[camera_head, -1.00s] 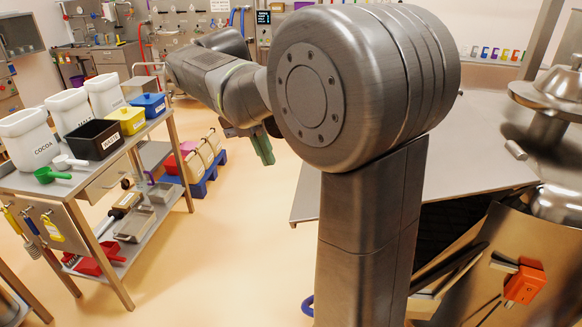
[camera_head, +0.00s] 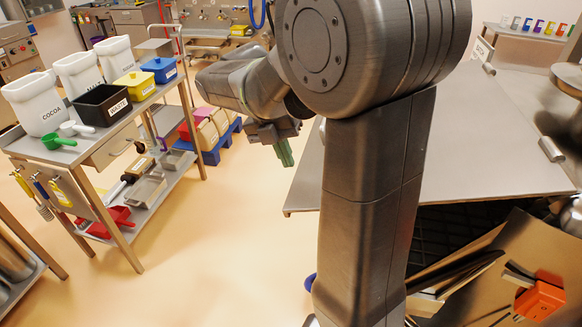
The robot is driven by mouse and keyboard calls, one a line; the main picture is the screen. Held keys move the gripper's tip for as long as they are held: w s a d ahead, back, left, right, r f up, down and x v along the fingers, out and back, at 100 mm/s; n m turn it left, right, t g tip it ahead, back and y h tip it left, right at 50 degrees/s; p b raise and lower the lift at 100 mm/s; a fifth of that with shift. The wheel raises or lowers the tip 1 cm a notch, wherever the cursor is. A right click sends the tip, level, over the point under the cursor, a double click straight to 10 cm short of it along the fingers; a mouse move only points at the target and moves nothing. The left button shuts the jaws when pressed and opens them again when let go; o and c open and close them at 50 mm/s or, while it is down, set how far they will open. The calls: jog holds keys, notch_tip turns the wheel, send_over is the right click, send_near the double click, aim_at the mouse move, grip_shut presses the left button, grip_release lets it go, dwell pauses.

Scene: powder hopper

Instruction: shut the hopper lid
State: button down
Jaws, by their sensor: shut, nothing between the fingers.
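A broad flat grey metal plate (camera_head: 455,135), which looks like the hopper lid, lies right of my arm. Short cylinders that look like hinge parts sit along its right side. Below its front edge is a dark opening with a grid (camera_head: 432,232), apparently the hopper mouth, so the plate seems to stand open above it. My arm hides part of the plate's left side. My gripper (camera_head: 285,153) has green fingers pointing down. It is shut and empty, over the floor left of the plate and apart from it.
A steel trolley (camera_head: 130,172) with white canisters, coloured bins and scoops stands at the left. A blue pallet (camera_head: 218,146) with boxes is behind my gripper. An orange clamp-like part (camera_head: 540,298) is at lower right. The floor (camera_head: 225,240) between trolley and arm is clear.

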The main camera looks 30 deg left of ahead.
aim_at(295, 179)
jog(key=shift+x, duration=1.85)
jog(key=shift+f, duration=0.1)
jog(key=shift+d+f, duration=0.1)
jog(key=shift+f, duration=0.2)
jog(key=w+d+f+h+b, duration=0.1)
jog(key=d+f+h+b, duration=0.1)
jog(key=d+f+b, duration=0.2)
jog(key=w+d+f+t+h+b, duration=0.1)
jog(key=d+f+b, duration=0.4)
jog(key=d+f, duration=0.5)
jog(key=w+d+f+t+h+b, duration=0.1)
jog(key=w+d+f+h+b, duration=0.2)
jog(key=f, duration=1.2)
jog(key=shift+d+f+h+b, duration=0.15)
jog(key=shift+d+h+b, duration=0.45)
jog(key=shift+d, duration=0.45)
jog(key=shift+d+f+h+b, duration=0.1)
jog(key=shift+d+h+b, duration=0.45)
jog(key=shift+d, duration=0.55)
jog(key=shift+d+f, duration=0.1)
jog(key=shift+d, duration=0.1)
jog(key=shift+f, duration=0.1)
